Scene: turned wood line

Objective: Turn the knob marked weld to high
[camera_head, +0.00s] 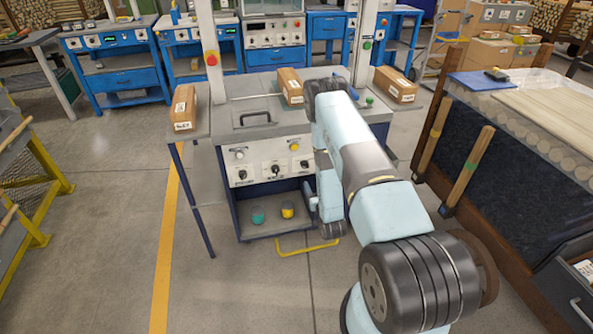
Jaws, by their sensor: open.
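The control panel (272,163) is on the front of the grey-topped machine in the middle. It carries a row of three black knobs: a left knob (242,174), a middle knob (276,170) and a right knob (304,164). Each has small lettering under it, too small to read surely, so I cannot tell which is marked weld or where each pointer stands. My gripper (310,201) is low in front of the machine's right side, below and right of the right knob. It is open, appears empty and touches no knob; my arm partly hides it.
Above the knobs are a white button (239,154) and a yellow button (294,147). A teal pot (258,216) and a yellow pot (287,211) stand on the lower shelf. A yellow floor bar (307,249) lies in front. The floor at left is clear; a wood bench (520,150) stands right.

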